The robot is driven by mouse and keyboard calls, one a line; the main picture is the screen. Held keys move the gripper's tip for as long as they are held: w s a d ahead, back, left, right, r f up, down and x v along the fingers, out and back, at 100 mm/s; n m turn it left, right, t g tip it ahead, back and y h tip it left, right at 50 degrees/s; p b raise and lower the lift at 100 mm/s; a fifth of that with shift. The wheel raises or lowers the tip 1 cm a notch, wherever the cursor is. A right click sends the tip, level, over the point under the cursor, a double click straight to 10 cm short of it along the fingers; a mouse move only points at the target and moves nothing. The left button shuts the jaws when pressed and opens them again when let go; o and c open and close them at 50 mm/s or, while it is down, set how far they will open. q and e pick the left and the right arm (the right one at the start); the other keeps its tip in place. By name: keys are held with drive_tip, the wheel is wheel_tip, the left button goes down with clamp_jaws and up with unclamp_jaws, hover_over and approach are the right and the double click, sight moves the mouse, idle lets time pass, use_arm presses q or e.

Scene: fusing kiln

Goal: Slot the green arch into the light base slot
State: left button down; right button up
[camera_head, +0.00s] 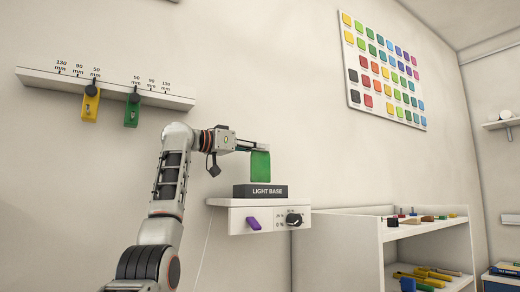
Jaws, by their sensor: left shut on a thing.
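A green arch (260,165) is upright just above the dark block labelled LIGHT BASE (260,191). Its lower edge meets or nearly meets the top of the block; I cannot tell whether it is in the slot. My left gripper (262,147) comes in from the left and is shut on the top of the green arch. The slot itself cannot be seen from this low angle. My right gripper is not in view.
The light base stands on a white wall unit (237,221) with a purple lever (253,223) and a black knob (294,219). A wall rail (50,77) holds a yellow piece (91,105) and a green piece (132,112). A white shelf (345,255) stands at right.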

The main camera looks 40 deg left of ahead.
sight(260, 160)
use_arm(q)
drive_tip(key=shift+f+b, duration=0.5)
drive_tip(key=shift+f, duration=0.85)
idle(3.3)
drive_tip(key=shift+f, duration=0.55)
idle(2.5)
drive_tip(key=c, duration=2.1)
unclamp_jaws()
